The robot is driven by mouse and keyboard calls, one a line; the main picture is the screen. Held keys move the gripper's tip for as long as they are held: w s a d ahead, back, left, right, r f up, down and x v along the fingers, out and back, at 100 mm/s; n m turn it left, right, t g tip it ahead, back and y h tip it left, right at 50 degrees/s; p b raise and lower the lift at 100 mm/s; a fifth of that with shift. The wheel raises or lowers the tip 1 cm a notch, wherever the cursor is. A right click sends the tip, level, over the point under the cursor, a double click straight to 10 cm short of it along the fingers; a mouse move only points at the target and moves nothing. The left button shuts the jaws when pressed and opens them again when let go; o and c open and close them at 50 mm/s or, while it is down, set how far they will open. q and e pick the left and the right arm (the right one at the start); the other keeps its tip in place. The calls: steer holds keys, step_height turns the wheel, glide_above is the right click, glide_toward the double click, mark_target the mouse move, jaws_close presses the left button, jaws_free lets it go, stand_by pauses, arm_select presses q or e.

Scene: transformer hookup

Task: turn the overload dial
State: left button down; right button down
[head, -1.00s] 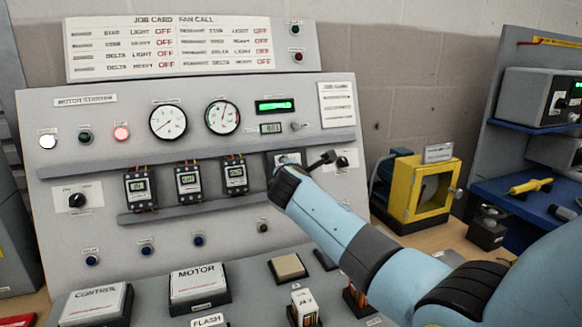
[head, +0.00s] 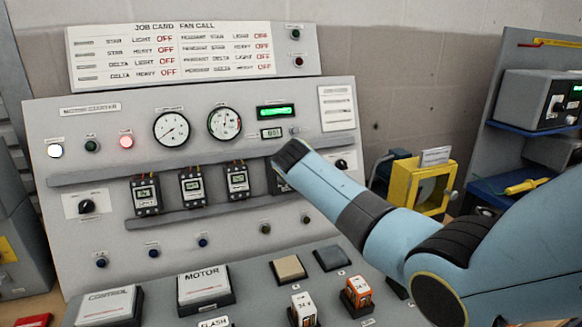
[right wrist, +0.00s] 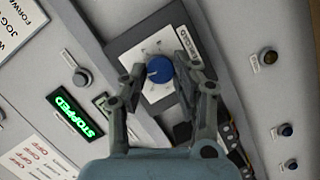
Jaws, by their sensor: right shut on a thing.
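The overload dial is a round blue knob (right wrist: 158,68) with a white scale around it, on a dark-framed plate, in the right wrist view. My right gripper (right wrist: 161,76) has one finger on each side of the knob and is shut on it. In the head view my right forearm and wrist cover the knob and the fingertips; only a dark edge of its plate (head: 275,182) shows beside the wrist. My left gripper is not in view.
Contactors (head: 192,187) with wires sit left of my wrist on the grey panel (head: 110,240). Gauges (head: 171,129) and a green display (head: 276,112) are above; in the right wrist view it reads STOPPED (right wrist: 75,114). A yellow box (head: 402,188) stands at right.

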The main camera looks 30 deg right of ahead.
steer(key=shift+d+m+y+p, duration=0.15)
steer(key=shift+m+y+p, duration=0.8)
steer(key=shift+m, duration=0.85)
steer(key=shift+s+g, duration=0.1)
steer(key=shift+g, duration=0.2)
steer(key=shift+f, duration=0.1)
steer(key=c, duration=1)
jaws_free()
steer(key=v, duration=1.2)
